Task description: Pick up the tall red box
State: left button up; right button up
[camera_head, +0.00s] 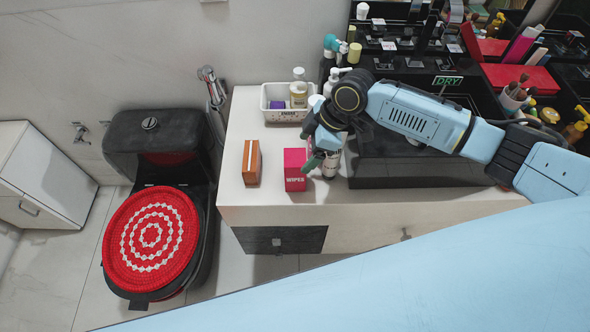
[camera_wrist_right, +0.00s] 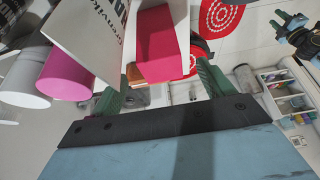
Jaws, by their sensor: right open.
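The tall red box (camera_head: 295,170), marked WIPES, stands near the front edge of the white counter. My right gripper (camera_head: 312,155) is open, just to the right of the box in the head view. In the right wrist view the red box (camera_wrist_right: 165,45) is beyond the gap between the two green fingers of the right gripper (camera_wrist_right: 158,88). The fingers are not closed on it. My left gripper (camera_wrist_right: 289,22) seems to show at the upper right of the wrist view, far from the box; its jaws are too small to read.
An orange-brown box (camera_head: 251,162) stands left of the red box. A bottle (camera_head: 332,165) stands close to its right, partly behind my gripper. A white basket (camera_head: 274,113) is behind.

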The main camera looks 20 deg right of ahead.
aim_at(295, 164)
jog(key=x, duration=0.7)
jog(key=shift+a+f+b, duration=0.15)
jog(key=shift+f+b, duration=0.15)
jog(key=shift+f, duration=0.05)
jog(key=c, duration=1.1)
jog(key=shift+r, duration=0.1)
